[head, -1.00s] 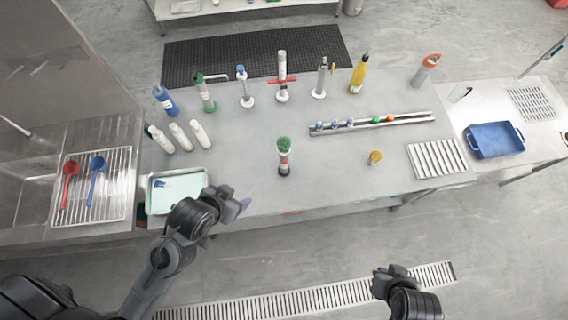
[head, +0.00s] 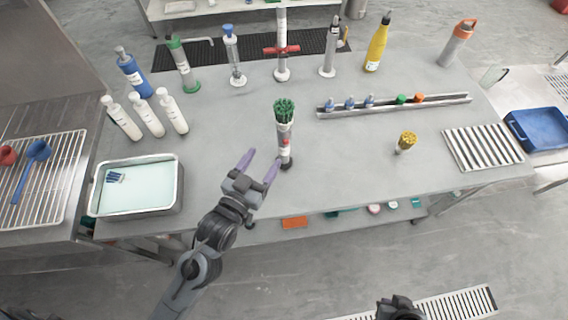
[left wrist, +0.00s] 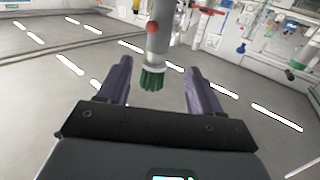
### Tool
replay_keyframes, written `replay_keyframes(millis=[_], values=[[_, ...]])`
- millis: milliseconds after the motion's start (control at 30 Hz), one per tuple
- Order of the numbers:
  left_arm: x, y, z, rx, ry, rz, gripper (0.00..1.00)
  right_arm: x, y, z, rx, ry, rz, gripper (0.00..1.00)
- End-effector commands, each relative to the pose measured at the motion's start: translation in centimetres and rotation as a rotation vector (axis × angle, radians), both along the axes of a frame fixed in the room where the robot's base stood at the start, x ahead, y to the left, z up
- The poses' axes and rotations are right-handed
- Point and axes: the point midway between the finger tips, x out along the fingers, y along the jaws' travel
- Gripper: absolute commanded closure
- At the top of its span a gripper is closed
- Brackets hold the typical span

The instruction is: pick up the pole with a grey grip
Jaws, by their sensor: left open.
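An upright grey cylinder (head: 284,143) with a green bristly top and a dark foot stands near the table's front edge. Its grey body, a red spot and the green bristles (left wrist: 153,80) show in the left wrist view. I cannot tell if this is the pole with a grey grip; no other thing is clearly that pole. My left gripper (head: 259,163) is open and empty, its two purple fingers pointing at the cylinder's lower part from the left front. In the left wrist view the cylinder shows between the fingers. My right gripper (head: 400,306) is mostly cut off at the bottom edge.
A tray of pale liquid (head: 178,190) and white bottles (head: 172,110) stand left. A metal rail (head: 440,101) with small coloured pieces and a small yellow-topped item (head: 405,142) lie right. Tall bottles and dispensers line the back. The table beside the cylinder is clear.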

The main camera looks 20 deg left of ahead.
Motion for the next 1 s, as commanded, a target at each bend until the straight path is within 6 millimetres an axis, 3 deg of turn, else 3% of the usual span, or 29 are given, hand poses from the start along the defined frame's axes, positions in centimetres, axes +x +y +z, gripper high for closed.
replay_keyframes(millis=[33,200,300,467,800,1000], values=[[0.2,-0.1,-3.1,-0.003,-0.004,0.0,0.35,0.0,0.0,-3.3,0.0,0.0,0.0,1.0],[0.8,-0.3,-6.1,-0.01,-0.02,0.0,0.35,0.0,0.0,-7.1,0.002,0.0,-0.002,1.0],[1.0,-0.3,-7.0,-0.012,-0.027,0.0,0.35,0.0,0.1,-8.3,0.004,0.001,-0.003,1.0],[1.4,-0.4,-7.6,-0.013,-0.034,0.001,0.35,0.0,0.2,-9.1,0.007,0.0,-0.005,1.0],[5.4,-0.7,-7.5,-0.013,-0.037,0.001,0.35,0.1,0.2,-9.7,0.01,-0.003,-0.007,1.0],[6.7,-0.8,-7.5,-0.013,-0.034,0.001,0.35,0.1,0.2,-9.8,0.01,-0.003,-0.006,1.0]])
